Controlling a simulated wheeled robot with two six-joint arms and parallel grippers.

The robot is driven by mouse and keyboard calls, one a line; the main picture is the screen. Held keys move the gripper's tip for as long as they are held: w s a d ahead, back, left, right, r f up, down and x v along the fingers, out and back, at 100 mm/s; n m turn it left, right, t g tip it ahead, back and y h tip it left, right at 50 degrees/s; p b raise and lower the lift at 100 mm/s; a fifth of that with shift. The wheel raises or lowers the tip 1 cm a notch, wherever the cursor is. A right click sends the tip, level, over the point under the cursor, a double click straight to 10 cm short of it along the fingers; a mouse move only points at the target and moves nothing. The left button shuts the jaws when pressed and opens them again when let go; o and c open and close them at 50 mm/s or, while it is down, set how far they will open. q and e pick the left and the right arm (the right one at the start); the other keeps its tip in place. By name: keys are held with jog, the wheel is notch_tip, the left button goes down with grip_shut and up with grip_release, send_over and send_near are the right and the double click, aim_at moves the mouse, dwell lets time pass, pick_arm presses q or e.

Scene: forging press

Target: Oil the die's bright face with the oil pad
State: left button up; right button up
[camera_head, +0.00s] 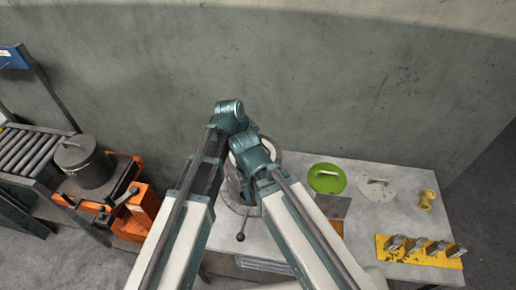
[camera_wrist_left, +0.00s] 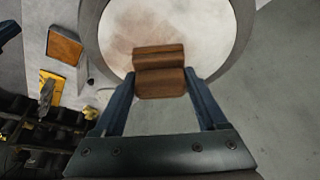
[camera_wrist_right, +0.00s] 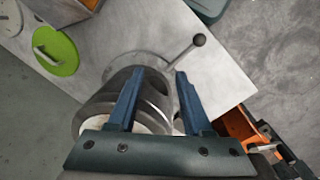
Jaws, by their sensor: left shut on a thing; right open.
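My left gripper (camera_wrist_left: 160,80) is shut on a brown block-shaped pad (camera_wrist_left: 160,72). In the left wrist view the pad overlaps the lower part of a pale round die face (camera_wrist_left: 122,28) with brownish smears, inside a grey ring (camera_wrist_left: 243,30). I cannot tell whether the pad touches the face. My right gripper (camera_wrist_right: 155,75) is open and empty, over or beside the round metal holder (camera_wrist_right: 95,112) with its ball-ended lever (camera_wrist_right: 199,40). In the head view my arms cover most of this holder (camera_head: 240,205) and hide both grippers' fingers.
On the table (camera_head: 385,220) are a green disc (camera_head: 326,180), a grey disc (camera_head: 377,188), a brass spool (camera_head: 426,199) and a yellow rack (camera_head: 415,255). At left stand an orange cart (camera_head: 140,210), a dark pot (camera_head: 84,165) and a roller conveyor (camera_head: 25,150). A wall rises behind.

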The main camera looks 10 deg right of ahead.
pick_arm(q)
jog(key=shift+s+a+f, duration=0.1)
jog(key=shift+a, duration=0.5)
jog(key=shift+a, duration=0.15)
jog(key=shift+a, duration=0.55)
jog(key=shift+w+a, duration=0.25)
jog(key=shift+a, duration=0.25)
jog(key=shift+w+a, duration=0.2)
jog(key=shift+a, duration=0.3)
jog(key=shift+w+a+r, duration=0.1)
jog(key=shift+w+a, duration=0.2)
jog(key=shift+a, duration=0.45)
jog(key=shift+w+a+r, duration=0.1)
jog(key=shift+w+a, duration=0.15)
jog(key=shift+a, duration=0.45)
